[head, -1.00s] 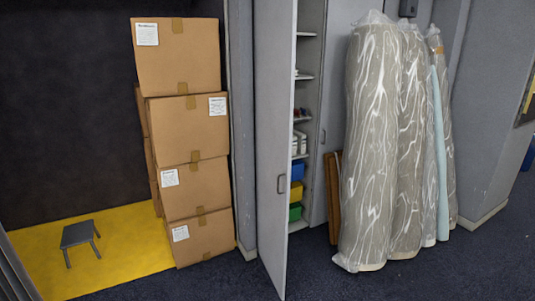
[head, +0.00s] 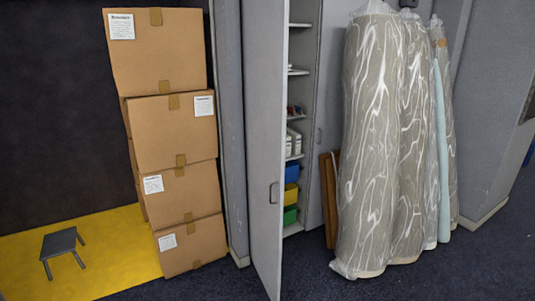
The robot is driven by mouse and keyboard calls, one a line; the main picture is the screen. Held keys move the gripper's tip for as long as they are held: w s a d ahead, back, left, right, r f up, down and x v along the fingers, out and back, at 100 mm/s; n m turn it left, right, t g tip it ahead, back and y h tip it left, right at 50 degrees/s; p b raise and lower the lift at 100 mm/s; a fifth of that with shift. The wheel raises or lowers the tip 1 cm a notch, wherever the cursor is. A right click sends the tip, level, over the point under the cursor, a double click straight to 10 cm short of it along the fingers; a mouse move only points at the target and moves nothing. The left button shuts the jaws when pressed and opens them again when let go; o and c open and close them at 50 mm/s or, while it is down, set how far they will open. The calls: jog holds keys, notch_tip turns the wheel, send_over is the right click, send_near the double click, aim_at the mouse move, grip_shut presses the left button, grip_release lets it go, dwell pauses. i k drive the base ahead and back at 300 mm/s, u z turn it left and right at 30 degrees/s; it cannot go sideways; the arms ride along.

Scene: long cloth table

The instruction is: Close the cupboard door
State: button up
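The grey cupboard door (head: 264,150) stands open, swung out towards me, in the middle of the head view. Its handle (head: 274,192) is a small dark pull near the door's right edge. Behind it the open cupboard shows shelves (head: 299,71) and blue (head: 292,172), yellow (head: 291,197) and green (head: 290,215) bins. Another grey door panel (head: 331,100) stands to the right of the opening. My gripper is not in the picture, and nothing touches the door.
Several stacked cardboard boxes (head: 178,135) stand left of the door, by a yellow floor area (head: 110,262) with a small grey stool (head: 61,247). Plastic-wrapped rolls (head: 370,150) and a brown board (head: 329,200) stand on the right. Dark carpet (head: 400,285) is clear in front.

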aim_at(264, 28)
jog(key=u, duration=0.25)
jog(key=k, duration=0.5)
jog(key=z, duration=0.1)
jog(key=i, duration=3.25)
jog(key=z, duration=0.4)
